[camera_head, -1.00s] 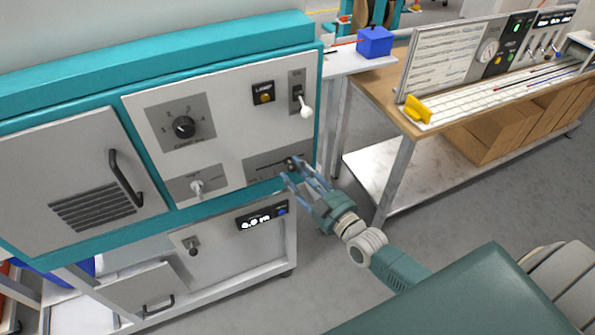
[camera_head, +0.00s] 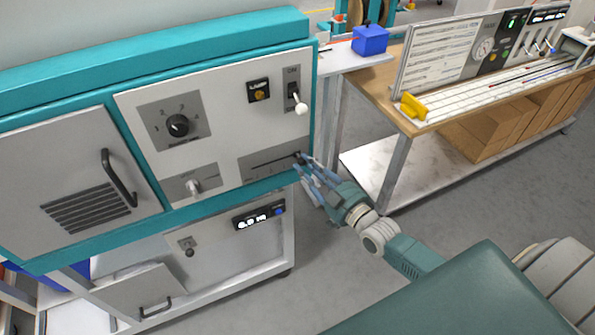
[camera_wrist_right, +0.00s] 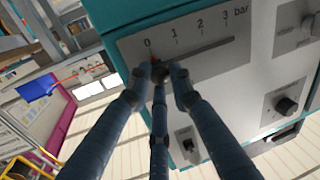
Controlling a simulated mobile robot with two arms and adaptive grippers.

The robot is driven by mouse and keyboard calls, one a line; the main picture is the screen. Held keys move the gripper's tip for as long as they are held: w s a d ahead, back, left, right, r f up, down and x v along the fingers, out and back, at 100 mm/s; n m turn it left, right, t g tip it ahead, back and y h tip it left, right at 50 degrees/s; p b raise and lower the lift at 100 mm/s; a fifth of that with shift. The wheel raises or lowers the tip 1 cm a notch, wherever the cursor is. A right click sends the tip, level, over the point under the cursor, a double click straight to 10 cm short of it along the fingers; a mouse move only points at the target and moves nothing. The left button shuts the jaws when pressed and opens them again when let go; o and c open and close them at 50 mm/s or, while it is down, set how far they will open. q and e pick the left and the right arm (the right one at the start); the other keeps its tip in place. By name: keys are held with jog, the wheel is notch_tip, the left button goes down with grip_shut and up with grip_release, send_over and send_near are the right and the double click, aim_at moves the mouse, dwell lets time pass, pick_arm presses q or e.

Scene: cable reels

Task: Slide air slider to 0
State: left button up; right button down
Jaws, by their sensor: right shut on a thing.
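The air slider's dark knob (camera_head: 298,155) is at the right end of its slot on the machine's grey scale plate (camera_head: 262,166). In the right wrist view, the plate (camera_wrist_right: 192,42) reads 0 to 3 bar, and the knob (camera_wrist_right: 159,68) is at the slot's 0 end, just below the 0 mark. My right gripper (camera_head: 304,166) has its blue fingers around the knob, partly hiding it. In the right wrist view, the fingertips of the right gripper (camera_wrist_right: 161,76) close in on the knob from both sides. My left gripper is not in view.
Above the slider is a white-tipped toggle switch (camera_head: 298,102); to its left are a rotary dial (camera_head: 178,126) and a small lever (camera_head: 193,186). The floor between is clear.

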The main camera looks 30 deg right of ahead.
jog(key=shift+d+r, duration=0.15)
jog(key=c, duration=1.5)
grip_release()
jog(key=shift+d, duration=0.1)
jog(key=shift+c, duration=0.2)
jog(key=v, duration=1.2)
